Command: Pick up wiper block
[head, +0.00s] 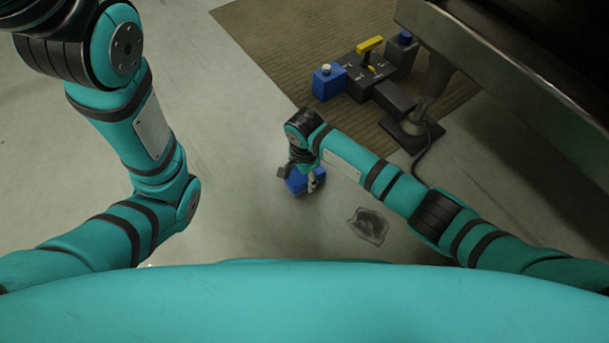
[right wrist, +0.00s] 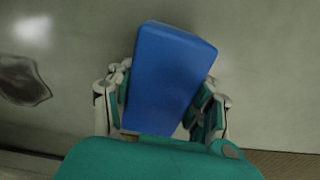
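The wiper block (head: 297,184) is a blue box low in front of me in the head view, partly hidden by my right gripper (head: 313,178). In the right wrist view the blue block (right wrist: 168,80) lies between the two fingers of my right gripper (right wrist: 163,105), at a slight tilt. The fingers appear closed against its two sides. I cannot tell whether the block touches the floor. My left arm bends up along the left of the head view, and its gripper is out of the picture.
A dark turret plate (head: 366,75) with a yellow handle (head: 370,46) and two blue blocks, one at its left (head: 329,84) and one at its back right (head: 404,50), sits on a brown mat (head: 270,35). A dark patch (head: 369,226) marks the floor. A large dark structure (head: 510,70) overhangs the right.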

